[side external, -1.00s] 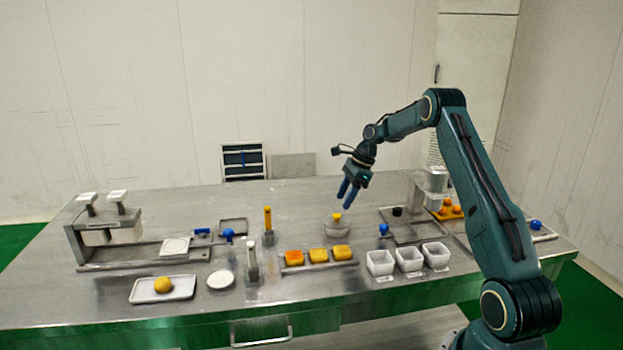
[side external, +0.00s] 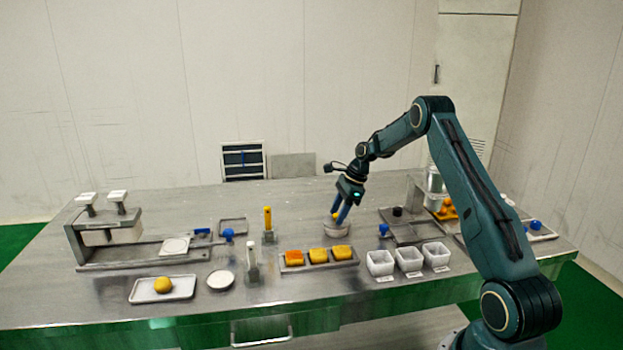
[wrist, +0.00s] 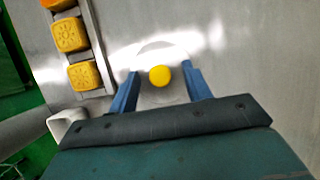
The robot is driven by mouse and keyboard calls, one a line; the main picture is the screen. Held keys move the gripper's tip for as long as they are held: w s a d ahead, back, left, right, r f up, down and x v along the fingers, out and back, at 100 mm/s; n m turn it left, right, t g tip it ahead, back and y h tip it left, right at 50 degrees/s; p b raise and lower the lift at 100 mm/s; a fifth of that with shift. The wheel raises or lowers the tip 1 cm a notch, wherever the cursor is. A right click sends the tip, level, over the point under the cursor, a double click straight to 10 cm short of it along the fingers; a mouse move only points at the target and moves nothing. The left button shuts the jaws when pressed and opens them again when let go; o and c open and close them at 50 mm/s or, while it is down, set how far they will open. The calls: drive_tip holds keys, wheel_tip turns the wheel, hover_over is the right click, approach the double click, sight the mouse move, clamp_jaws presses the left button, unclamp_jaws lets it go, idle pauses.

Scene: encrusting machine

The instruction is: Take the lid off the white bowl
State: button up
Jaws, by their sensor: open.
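My gripper (side external: 338,217) is open, pointing down at the bowl. In the wrist view its two blue fingers (wrist: 159,80) stand on either side of the yellow knob, with a gap on both sides. In the side view the fingers partly cover the knob and the lid.
A tray (side external: 341,265) of yellow moulded pieces lies left of the bowl. Several white square containers (side external: 380,263) stand in front and to the right. A blue knob (side external: 383,229) is close on the right. The table behind the bowl is clear.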

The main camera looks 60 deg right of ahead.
idle(0.3)
drive_tip(key=c, duration=1.1)
drive_tip(key=shift+o, duration=0.2)
drive_tip(key=shift+r, duration=0.1)
wheel_tip(320, 180, up, 10)
